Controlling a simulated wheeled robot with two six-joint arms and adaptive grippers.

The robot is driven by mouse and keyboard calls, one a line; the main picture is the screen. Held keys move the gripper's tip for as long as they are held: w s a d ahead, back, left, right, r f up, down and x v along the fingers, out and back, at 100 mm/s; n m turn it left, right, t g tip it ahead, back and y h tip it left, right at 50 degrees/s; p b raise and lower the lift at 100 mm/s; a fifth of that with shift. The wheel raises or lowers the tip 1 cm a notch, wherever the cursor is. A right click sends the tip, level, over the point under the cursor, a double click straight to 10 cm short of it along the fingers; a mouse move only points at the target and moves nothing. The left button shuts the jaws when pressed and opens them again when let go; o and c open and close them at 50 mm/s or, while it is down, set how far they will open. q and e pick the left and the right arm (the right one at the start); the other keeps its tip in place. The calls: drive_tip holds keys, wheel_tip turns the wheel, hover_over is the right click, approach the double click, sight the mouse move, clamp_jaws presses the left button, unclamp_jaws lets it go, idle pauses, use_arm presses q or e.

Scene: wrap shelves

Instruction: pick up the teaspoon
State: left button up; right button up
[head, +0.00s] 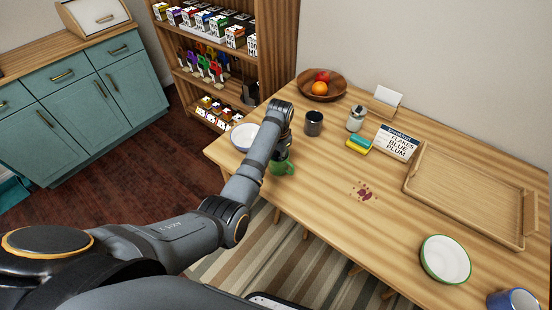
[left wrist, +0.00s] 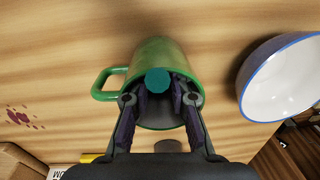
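A green mug (head: 284,168) stands near the table's left front edge; in the left wrist view the mug (left wrist: 108,94) fills the middle, its handle to the left. A round teal end (left wrist: 157,80) shows over the mug's mouth, likely the teaspoon's handle seen end-on; the rest of it is hidden. My left gripper (head: 281,151) is right above the mug, pointing down. In the left wrist view its fingertips (left wrist: 160,97) lie over the mouth, a gap between them, on either side just below the teal end. I see no clear grip on it. My right gripper is out of view.
A white bowl (head: 245,137) with a blue rim is close beside the mug. A dark cup (head: 314,123), glass jar (head: 356,118), sponge (head: 358,145) and cereal box (head: 397,142) stand behind. A wooden tray (head: 470,232) lies right. A reddish stain (head: 363,191) marks the table.

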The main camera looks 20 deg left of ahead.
use_arm(q)
drive_tip(key=shift+f, duration=0.6)
drive_tip(key=shift+c, duration=0.4)
clamp_jaws()
drive_tip(key=shift+r, duration=0.1)
